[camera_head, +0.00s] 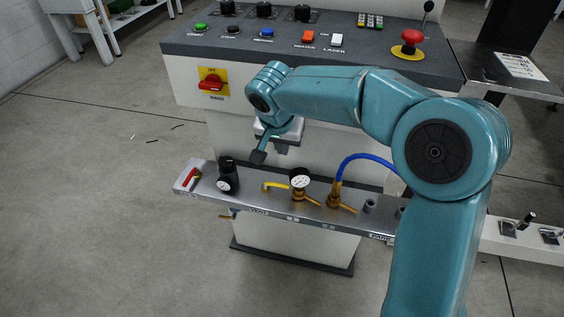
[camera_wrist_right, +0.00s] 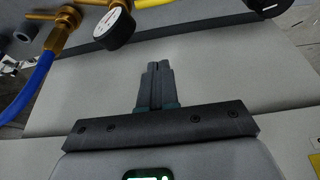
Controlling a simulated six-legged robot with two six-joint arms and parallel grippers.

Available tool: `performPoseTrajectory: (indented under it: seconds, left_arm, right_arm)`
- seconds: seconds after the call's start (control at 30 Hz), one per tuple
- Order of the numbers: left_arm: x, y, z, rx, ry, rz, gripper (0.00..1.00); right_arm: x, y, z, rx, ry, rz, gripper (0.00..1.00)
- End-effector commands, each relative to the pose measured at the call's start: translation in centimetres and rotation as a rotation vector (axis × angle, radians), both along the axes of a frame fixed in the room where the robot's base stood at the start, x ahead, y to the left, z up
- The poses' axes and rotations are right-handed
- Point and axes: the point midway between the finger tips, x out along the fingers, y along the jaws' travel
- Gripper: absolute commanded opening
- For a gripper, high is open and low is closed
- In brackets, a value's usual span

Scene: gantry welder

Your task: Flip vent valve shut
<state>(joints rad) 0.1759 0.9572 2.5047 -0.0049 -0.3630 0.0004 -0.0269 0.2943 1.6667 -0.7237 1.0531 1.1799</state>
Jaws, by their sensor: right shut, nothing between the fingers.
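A yellow lever (camera_head: 275,186) sits on brass fittings beside a round white gauge (camera_head: 299,181) on the metal shelf. A small label below it seems to read VENT, but it is too small to be sure. In the right wrist view the yellow lever (camera_wrist_right: 152,3) and the gauge (camera_wrist_right: 114,29) show at the top edge. My right gripper (camera_head: 258,157) is shut and empty, above and behind the shelf, left of the gauge and apart from the lever. Its closed fingers (camera_wrist_right: 156,72) point toward the shelf. My left gripper is not in view.
A red handle (camera_head: 192,178) and black regulator (camera_head: 225,178) stand at the shelf's left end. A blue hose (camera_head: 362,158) rises from a brass valve (camera_head: 334,195). The control panel (camera_head: 350,55) with buttons and a red emergency knob (camera_head: 412,37) stands behind.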

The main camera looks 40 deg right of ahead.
Motion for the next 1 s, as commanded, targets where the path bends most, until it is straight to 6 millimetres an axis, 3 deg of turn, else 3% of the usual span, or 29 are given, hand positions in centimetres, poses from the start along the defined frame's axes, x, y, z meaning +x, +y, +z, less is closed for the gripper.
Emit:
performPoseTrajectory:
  seconds: [0.43,0.7,1.0]
  left_arm:
    - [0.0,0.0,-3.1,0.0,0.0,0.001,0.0]
    - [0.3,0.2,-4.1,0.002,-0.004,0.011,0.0]
    - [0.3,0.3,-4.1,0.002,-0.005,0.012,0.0]
  right_arm:
    - [2.0,-2.4,-9.1,0.001,0.005,-0.001,0.0]
    - [-0.2,0.3,-9.5,0.001,0.001,0.003,0.0]
    - [-0.5,0.6,-9.4,0.001,0.001,0.0,0.0]
